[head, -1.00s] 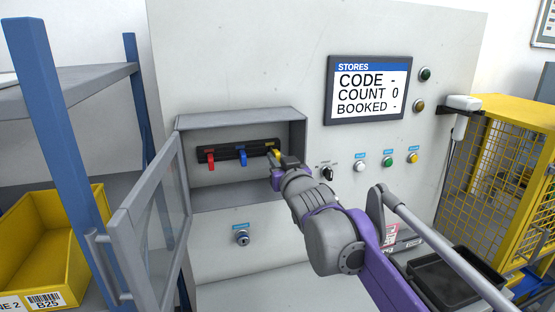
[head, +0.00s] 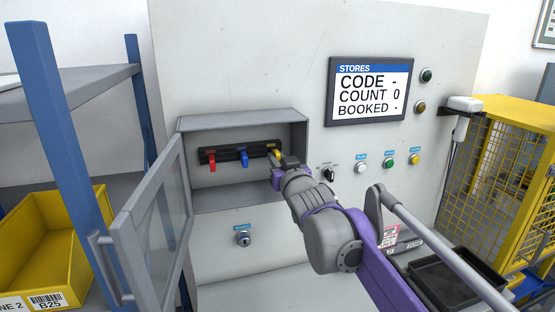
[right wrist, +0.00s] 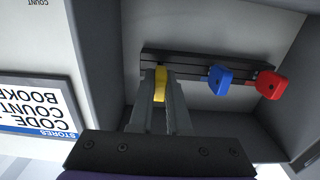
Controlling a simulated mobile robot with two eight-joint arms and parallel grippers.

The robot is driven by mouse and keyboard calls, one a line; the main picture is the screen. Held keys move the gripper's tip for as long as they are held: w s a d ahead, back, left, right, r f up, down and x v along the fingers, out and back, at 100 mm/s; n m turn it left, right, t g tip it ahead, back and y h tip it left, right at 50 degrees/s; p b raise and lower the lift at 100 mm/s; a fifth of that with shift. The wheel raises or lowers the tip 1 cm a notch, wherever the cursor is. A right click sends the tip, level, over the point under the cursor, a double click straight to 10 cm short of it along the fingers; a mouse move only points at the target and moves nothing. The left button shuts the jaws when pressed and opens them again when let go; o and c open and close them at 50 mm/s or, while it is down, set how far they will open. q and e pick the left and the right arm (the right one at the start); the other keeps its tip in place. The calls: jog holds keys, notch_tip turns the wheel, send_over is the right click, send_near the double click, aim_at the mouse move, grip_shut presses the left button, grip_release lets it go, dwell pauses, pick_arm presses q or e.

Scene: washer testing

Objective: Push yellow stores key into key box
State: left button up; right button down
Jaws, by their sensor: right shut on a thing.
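The key box (head: 243,117) is an open grey recess in the panel, with its glazed door (head: 150,225) swung out to the left. A black key rail (head: 228,154) runs across its back wall. The yellow key (head: 276,154) is at the right end of the rail; it also shows in the right wrist view (right wrist: 160,84), between the fingertips. My right gripper (head: 279,162) reaches into the box and is shut on the yellow key (right wrist: 160,84). Whether the key is fully seated is hidden by the fingers. My left gripper is not in view.
A red key (head: 212,167) and a blue key (head: 244,160) sit on the same rail, left of the yellow one. A keyed lock (head: 243,239) is below the box. A screen (head: 368,91) and several buttons are to the right. A yellow bin (head: 50,240) stands at the left.

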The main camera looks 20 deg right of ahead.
jog(key=shift+w+p, duration=0.35)
jog(key=shift+w, duration=0.55)
dwell(0.7)
jog(key=c, duration=0.8)
grip_release()
jog(key=shift+s, duration=0.1)
jog(key=s+b, duration=0.1)
jog(key=s, duration=0.9)
jog(key=s+f+g, duration=0.6)
jog(key=s+f, duration=0.8)
jog(key=f, duration=0.5)
jog(key=s+f+g, duration=0.6)
jog(key=s+f, duration=0.9)
jog(key=f, duration=0.5)
jog(key=shift+s+d+g+h, duration=0.25)
jog(key=shift+d+g+h, duration=0.05)
